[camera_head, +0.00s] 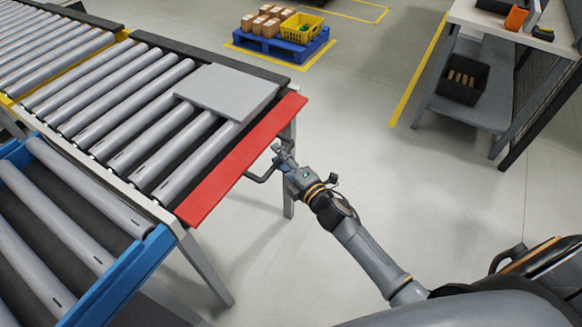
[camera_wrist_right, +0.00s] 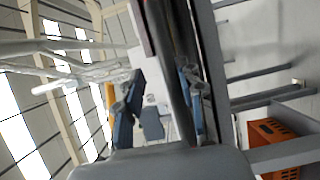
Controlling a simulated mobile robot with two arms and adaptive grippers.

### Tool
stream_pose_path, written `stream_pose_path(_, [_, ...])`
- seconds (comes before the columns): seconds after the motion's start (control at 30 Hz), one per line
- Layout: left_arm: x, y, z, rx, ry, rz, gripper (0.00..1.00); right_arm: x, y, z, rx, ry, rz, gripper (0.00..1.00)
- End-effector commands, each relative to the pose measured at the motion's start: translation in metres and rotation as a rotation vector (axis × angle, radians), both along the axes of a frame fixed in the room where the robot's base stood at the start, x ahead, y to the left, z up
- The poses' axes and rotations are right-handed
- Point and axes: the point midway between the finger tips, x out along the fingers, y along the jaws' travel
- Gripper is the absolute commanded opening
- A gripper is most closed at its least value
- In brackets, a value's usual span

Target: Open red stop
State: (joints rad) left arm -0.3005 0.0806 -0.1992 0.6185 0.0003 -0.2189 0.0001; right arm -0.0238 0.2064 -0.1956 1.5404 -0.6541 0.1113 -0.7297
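The red stop (camera_head: 243,160) is a long flat red plate along the end of the roller conveyor, with a grey panel (camera_head: 228,92) lying on the rollers behind it. A dark bent handle (camera_head: 262,176) hangs below the stop's outer edge. My right gripper (camera_head: 281,156) is at this handle, just outside the stop. In the right wrist view, the two fingers (camera_wrist_right: 158,105) stand apart. A dark bar (camera_wrist_right: 172,50) runs into the space between them, closer to the right finger; I cannot tell whether they touch. My left gripper is not in view.
A blue-framed roller conveyor (camera_head: 120,275) stands at the lower left. A blue pallet (camera_head: 285,48) with boxes and a yellow crate (camera_head: 301,28) is at the back. A workbench (camera_head: 520,35) with a dark bin (camera_head: 463,82) stands at the right. The floor between is clear.

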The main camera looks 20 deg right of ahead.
Motion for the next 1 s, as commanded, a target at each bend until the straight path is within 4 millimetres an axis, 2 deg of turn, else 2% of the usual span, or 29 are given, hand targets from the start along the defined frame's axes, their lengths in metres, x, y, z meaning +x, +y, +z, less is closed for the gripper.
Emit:
stream_pose_path(0.3, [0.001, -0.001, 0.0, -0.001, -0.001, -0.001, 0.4, -0.062, -0.017, 0.0, 0.0, 0.004, 0.0, 0.37])
stream_pose_path(0.5, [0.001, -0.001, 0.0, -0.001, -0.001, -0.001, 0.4, -0.093, -0.026, 0.001, 0.0, 0.002, -0.001, 0.37])
stream_pose_path(0.7, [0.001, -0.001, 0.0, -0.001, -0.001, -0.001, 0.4, -0.107, -0.03, 0.002, 0.001, 0.001, 0.0, 0.37])
stream_pose_path(1.0, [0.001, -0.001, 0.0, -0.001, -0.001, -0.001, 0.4, -0.108, -0.03, 0.002, 0.0, 0.0, -0.001, 0.37])
